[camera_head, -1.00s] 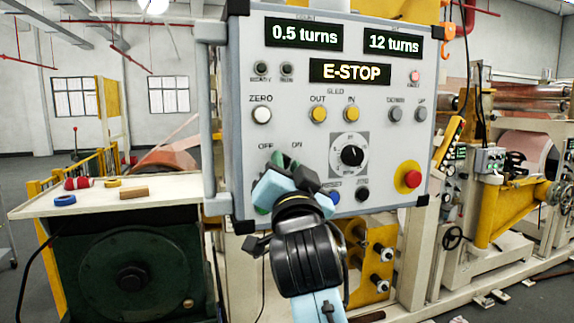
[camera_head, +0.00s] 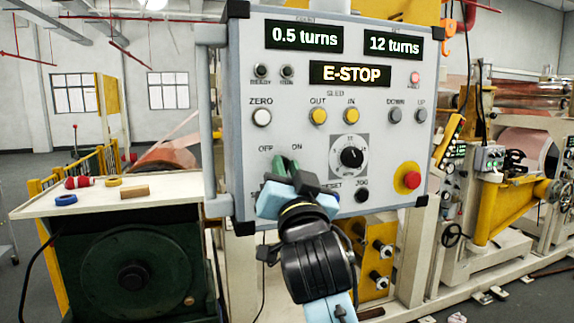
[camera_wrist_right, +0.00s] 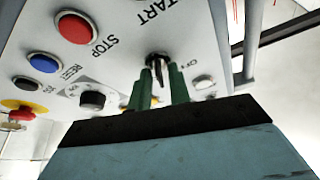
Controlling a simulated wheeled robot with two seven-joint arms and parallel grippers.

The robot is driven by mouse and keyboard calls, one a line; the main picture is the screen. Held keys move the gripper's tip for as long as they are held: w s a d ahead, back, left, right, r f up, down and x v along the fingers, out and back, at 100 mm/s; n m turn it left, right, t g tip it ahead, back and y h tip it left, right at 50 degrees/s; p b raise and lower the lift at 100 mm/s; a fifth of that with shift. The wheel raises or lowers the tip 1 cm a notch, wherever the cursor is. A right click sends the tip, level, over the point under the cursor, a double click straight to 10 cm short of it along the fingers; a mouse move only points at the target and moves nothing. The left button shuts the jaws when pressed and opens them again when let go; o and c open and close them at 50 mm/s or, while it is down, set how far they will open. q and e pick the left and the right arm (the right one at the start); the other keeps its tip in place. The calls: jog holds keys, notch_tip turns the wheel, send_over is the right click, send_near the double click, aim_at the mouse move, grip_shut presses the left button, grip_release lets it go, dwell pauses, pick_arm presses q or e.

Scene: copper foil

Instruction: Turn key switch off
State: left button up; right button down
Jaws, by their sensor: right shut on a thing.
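The grey control panel (camera_head: 222,100) fills the middle of the head view. Its key switch lies low on the left, under the OFF and ON labels, where my gripper hides it. My right gripper (camera_head: 283,164) reaches up to it, with green fingertips at the panel face. In the right wrist view, the dark key (camera_wrist_right: 157,66) stands between the two green fingers (camera_wrist_right: 161,85), which are shut on it. The OFF label is close beside it there. The key's exact angle is hard to read. The left gripper is not in view.
The panel display (camera_head: 350,73) reads E-STOP. A red emergency button (camera_head: 411,180) and a dial (camera_head: 352,156) sit right of my gripper. In the wrist view, red (camera_wrist_right: 75,27) and blue (camera_wrist_right: 43,62) buttons are nearby. A bench (camera_head: 100,204) with small items stands left.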

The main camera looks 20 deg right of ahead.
jog(key=shift+d+n+g+y+p, duration=0.15)
jog(key=shift+n+y+p, duration=1.25)
jog(key=shift+n, duration=1)
jog(key=shift+a+n+g+y+p, duration=0.1)
jog(key=shift+n+y+p, duration=1.05)
jog(key=shift+n+p, duration=0.9)
jog(key=shift+d+n+g+y+p, duration=0.15)
jog(key=shift+n+y+p, duration=1.1)
jog(key=shift+n, duration=1.5)
jog(key=shift+a, duration=0.1)
jog(key=c, duration=1.6)
grip_release()
jog(key=shift+s, duration=0.1)
jog(key=b+v, duration=0.2)
jog(key=v, duration=1.1)
jog(key=shift+s, duration=0.15)
